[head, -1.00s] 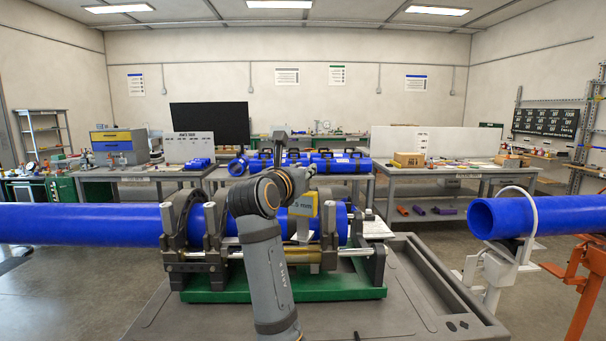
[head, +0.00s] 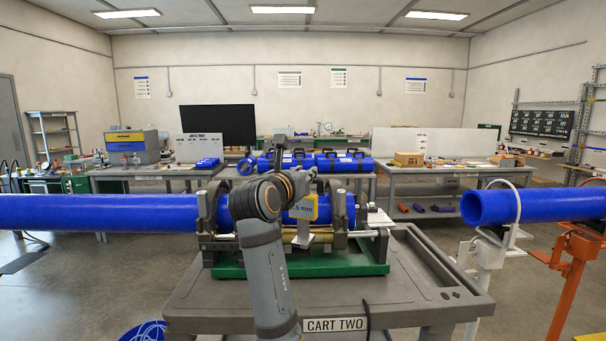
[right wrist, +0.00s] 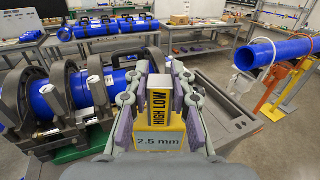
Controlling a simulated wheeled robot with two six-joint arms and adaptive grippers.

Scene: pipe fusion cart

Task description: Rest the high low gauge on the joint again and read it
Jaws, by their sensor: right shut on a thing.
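The high low gauge is a yellow block with a black "HIGH LOW" label. In the right wrist view its body (right wrist: 172,139) shows a "2.5 mm" readout. My right gripper (right wrist: 159,78) is shut on it, a finger on each side. In the head view the yellow gauge (head: 304,208) hangs at the fusion clamps, partly behind my right arm. The blue pipe (head: 110,212) runs in from the left into the grey clamps (right wrist: 73,88). My arm hides the joint in the head view, and I cannot tell whether the gauge touches it. My left gripper is out of view.
The clamps stand on a green base (head: 345,264) on the grey cart (head: 400,289), labelled CART TWO. A second blue pipe (head: 550,206) rests on a white stand (head: 492,260) and an orange stand (head: 569,270) at the right. Benches stand behind.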

